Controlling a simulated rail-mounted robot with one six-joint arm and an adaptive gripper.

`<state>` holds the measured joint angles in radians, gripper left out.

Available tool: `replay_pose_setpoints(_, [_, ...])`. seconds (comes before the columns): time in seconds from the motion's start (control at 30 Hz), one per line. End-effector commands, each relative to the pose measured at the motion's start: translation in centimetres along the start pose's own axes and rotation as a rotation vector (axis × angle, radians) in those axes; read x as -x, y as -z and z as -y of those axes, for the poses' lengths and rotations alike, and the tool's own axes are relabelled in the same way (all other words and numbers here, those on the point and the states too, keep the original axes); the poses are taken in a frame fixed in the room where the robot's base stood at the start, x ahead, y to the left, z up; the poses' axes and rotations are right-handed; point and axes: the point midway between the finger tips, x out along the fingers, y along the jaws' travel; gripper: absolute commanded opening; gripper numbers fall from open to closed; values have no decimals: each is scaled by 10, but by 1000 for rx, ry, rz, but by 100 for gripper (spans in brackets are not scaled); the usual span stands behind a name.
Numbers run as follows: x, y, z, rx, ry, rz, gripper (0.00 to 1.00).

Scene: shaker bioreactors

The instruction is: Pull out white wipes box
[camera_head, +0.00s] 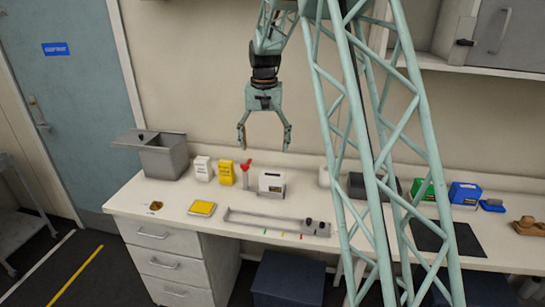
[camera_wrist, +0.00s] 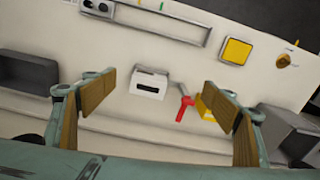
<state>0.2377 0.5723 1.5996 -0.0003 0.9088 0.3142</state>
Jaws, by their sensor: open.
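A white box (camera_head: 271,182) with a dark slot or label stands on the white counter right of a red tool. It also shows between my fingers in the wrist view (camera_wrist: 148,84). A smaller white container (camera_head: 203,169) stands to the left, beside a yellow one. I cannot tell from the markings which of the two is the wipes box. My gripper (camera_head: 264,146) hangs above the counter, over the slotted white box and apart from it. Its fingers are wide open and empty; their wooden-coloured pads show in the wrist view (camera_wrist: 157,98).
A yellow container (camera_head: 226,172) and a red tool (camera_head: 245,172) stand left of the slotted box. A long metal tray (camera_head: 265,220) and a yellow pad (camera_head: 202,208) lie in front. A grey lidded bin (camera_head: 165,158) is at the left. A dark box (camera_head: 370,187) is to the right.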

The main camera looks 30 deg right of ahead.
Motion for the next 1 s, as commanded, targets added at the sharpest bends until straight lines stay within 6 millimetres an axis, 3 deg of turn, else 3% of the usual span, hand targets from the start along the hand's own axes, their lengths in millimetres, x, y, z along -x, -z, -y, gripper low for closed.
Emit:
replay_pose_setpoints(0.4, [-59, 51, -10, -66, -13, 33, 78])
replay_pose_setpoints(0.7, [-100, 78, -18, -106, -20, 52, 78])
replay_pose_setpoints(1.0, [-114, 86, -21, -120, -22, 57, 78])
